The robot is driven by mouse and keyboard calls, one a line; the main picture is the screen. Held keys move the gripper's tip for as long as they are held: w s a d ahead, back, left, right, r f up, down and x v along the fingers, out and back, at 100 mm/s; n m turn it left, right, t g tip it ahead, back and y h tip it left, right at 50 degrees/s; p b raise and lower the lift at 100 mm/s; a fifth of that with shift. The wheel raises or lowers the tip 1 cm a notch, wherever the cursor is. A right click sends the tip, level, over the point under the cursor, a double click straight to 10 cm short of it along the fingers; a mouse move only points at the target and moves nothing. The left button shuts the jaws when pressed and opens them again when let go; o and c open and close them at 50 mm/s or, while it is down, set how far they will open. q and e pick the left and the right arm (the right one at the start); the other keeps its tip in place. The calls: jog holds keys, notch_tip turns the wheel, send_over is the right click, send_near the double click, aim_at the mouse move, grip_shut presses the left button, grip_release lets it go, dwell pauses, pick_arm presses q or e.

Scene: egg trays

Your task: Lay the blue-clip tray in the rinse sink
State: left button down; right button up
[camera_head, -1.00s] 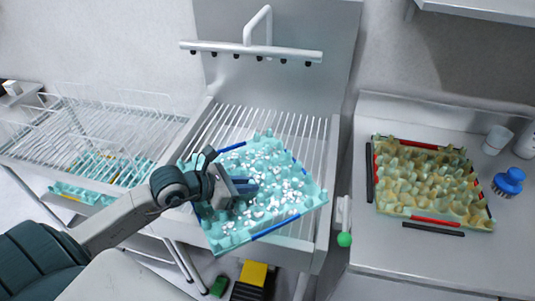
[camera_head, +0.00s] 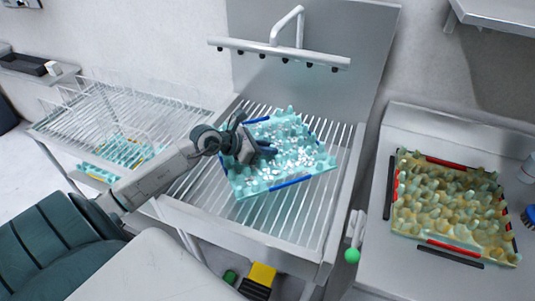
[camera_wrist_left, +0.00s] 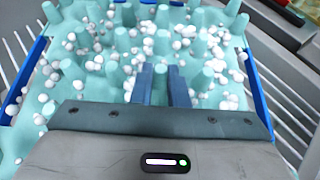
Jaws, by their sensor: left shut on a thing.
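The blue-clip tray (camera_head: 242,184) is a teal egg tray with blue clips along its edges and white foam blobs over its cups. In the head view it is over the slatted grate of the rinse sink (camera_head: 222,225), slightly tilted; I cannot tell if it touches the slats. My left gripper (camera_head: 268,151) is at the tray's left middle, shut on it. In the left wrist view the gripper fingers (camera_wrist_left: 166,86) are around a cup of the tray (camera_wrist_left: 55,110). My right gripper is not in view.
A spray bar with a faucet (camera_head: 280,55) stands behind the sink. A yellowish tray with red clips (camera_head: 455,245) lies on the right counter. A wire rack (camera_head: 85,125) is at the left. A green knob (camera_head: 351,256) is at the sink's right front.

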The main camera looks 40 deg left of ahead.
pick_arm(q)
notch_tip(320, 180, down, 2)
jog(key=shift+w+f+p, duration=0.1)
jog(key=shift+f+p, duration=0.15)
jog(key=shift+p, duration=0.35)
jog(key=shift+f, duration=0.5)
jog(key=c, duration=1.4)
grip_release()
jog(key=shift+c, duration=0.2)
jog(key=shift+o, duration=0.2)
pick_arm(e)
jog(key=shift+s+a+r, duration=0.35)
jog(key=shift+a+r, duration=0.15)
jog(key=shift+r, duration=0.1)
pick_arm(q)
jog(key=shift+a, duration=0.1)
